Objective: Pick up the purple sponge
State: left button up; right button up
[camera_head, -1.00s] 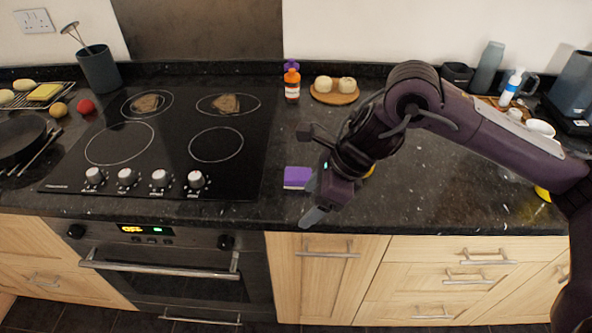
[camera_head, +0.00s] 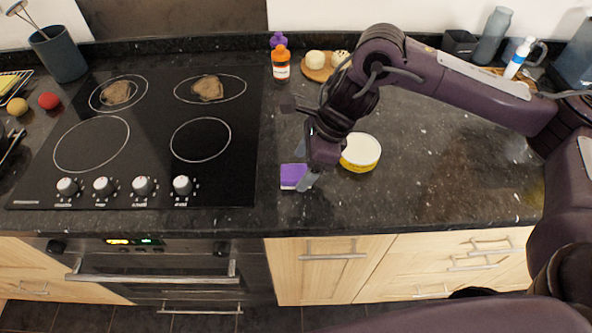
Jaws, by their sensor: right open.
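The purple sponge (camera_head: 293,173) lies on the dark granite counter, just right of the hob and near the front edge. It has a purple top and a paler lower layer. My right gripper (camera_head: 303,161) reaches in from the right with its fingers apart. One finger is close to the sponge's right side and hides a little of it. I cannot tell whether they touch. My left gripper is not in the picture.
A yellow and white tub (camera_head: 361,152) stands right of my right gripper. The black hob (camera_head: 150,140) is at left. An orange-capped bottle (camera_head: 281,64) and a wooden board (camera_head: 322,72) with round items stand behind. The counter's right front is clear.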

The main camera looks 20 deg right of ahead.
aim_at(296, 176)
jog(key=shift+x, duration=1.1)
jog(key=shift+w+f, duration=0.15)
jog(key=shift+w, duration=0.05)
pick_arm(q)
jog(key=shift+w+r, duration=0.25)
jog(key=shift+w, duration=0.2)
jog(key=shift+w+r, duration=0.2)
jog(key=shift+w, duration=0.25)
pick_arm(e)
jog(key=c, duration=1.1)
jog(key=shift+o, duration=0.2)
